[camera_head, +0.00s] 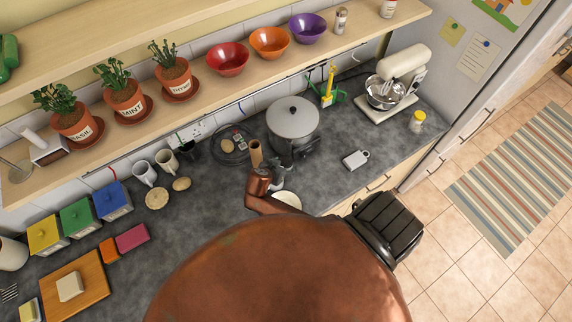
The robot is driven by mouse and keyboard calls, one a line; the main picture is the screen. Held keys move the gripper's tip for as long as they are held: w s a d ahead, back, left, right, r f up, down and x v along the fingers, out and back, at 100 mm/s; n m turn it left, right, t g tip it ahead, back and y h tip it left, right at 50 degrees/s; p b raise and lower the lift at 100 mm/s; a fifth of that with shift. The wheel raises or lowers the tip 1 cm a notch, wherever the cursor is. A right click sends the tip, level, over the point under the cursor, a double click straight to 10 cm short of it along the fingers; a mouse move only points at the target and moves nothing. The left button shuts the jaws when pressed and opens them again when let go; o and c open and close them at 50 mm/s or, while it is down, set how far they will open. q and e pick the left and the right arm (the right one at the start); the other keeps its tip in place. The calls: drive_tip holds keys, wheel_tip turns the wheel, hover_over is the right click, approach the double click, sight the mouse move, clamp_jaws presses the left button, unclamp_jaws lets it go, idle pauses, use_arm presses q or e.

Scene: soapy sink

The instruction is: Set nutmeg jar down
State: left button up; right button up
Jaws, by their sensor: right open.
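A small jar with a yellow lid (417,121) stands upright on the grey counter, right of the mixer. Its label is too small to read, so I cannot tell whether it is the nutmeg jar. My right gripper (301,149) is open, in front of the grey lidded pot and well left of this jar. I see nothing held in it, though its fingers are small and dark against the pot. My large brown arm link hides the front of the counter. My left gripper is out of view.
The grey pot (292,117) stands behind my right gripper. The stand mixer (401,75) is at the back right. A shelf (250,72) with bowls and potted herbs overhangs the back. Counter around the tag is clear.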

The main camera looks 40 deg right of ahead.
drive_tip(key=shift+x, duration=1.15)
drive_tip(key=shift+w+d, duration=0.1)
drive_tip(key=shift+d, duration=0.05)
drive_tip(key=shift+c, duration=1.2)
drive_tip(key=c, duration=0.3)
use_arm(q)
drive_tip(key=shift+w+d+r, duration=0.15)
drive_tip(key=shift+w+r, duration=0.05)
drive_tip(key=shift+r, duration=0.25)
use_arm(e)
drive_tip(key=c, duration=0.9)
